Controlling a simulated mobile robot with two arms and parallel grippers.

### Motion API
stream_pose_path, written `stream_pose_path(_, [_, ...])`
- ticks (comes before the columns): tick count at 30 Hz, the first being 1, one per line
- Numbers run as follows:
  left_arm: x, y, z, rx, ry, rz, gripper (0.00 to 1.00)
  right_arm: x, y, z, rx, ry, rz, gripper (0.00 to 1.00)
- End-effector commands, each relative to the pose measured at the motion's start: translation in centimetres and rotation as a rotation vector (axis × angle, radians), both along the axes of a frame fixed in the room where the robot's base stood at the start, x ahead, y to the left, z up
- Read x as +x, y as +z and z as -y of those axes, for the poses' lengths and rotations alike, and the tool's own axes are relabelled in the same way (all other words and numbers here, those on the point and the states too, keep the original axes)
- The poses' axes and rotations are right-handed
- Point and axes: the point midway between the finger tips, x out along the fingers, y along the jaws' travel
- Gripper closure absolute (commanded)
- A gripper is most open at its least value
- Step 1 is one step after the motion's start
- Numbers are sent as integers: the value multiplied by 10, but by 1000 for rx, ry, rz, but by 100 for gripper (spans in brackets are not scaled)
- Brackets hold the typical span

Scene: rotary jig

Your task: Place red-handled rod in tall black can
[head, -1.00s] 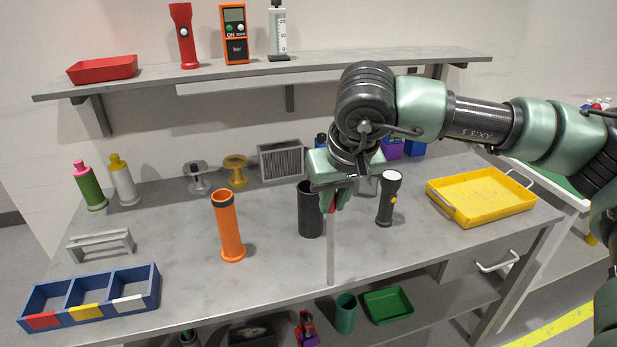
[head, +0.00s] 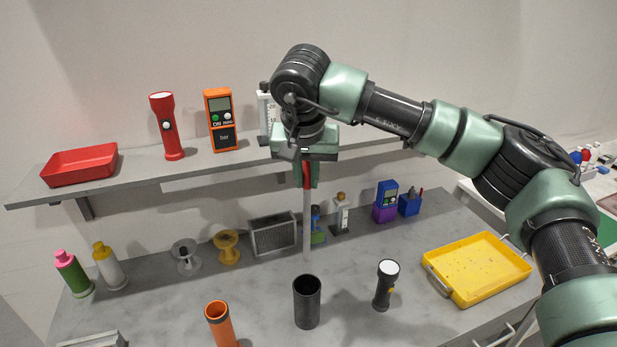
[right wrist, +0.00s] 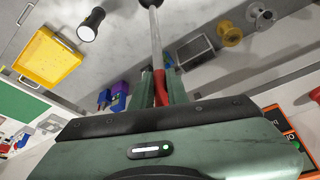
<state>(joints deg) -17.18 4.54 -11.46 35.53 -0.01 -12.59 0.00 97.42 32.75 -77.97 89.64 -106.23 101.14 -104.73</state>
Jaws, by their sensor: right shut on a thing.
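The red-handled rod (head: 306,225) hangs about upright, its pale grey shaft pointing down. My right gripper (head: 306,181) is shut on its red handle (right wrist: 161,86), which the fingers partly hide. The tall black can (head: 307,304) stands upright and open on the table. In the head view the rod's lower end shows just above the can's far rim, apart from it. In the right wrist view the shaft runs to the top edge, where a dark piece, probably the can, is cut off. My left gripper is not in view.
A black flashlight (head: 386,285) stands right of the can, an orange tube (head: 220,324) to its left. A grey vented box (head: 273,236) and yellow spool (head: 228,247) stand behind. A yellow tray (head: 435,283) lies at right. The shelf (head: 235,166) is close behind my gripper.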

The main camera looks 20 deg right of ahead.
Motion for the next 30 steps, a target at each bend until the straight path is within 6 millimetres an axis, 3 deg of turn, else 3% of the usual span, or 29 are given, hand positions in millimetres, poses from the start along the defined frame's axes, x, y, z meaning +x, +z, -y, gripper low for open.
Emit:
stream_pose_path(7, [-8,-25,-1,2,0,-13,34,0,-35,0,0,1,-2,100])
stream_pose_path(30, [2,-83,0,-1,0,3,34,-1,-126,0,0,1,-1,100])
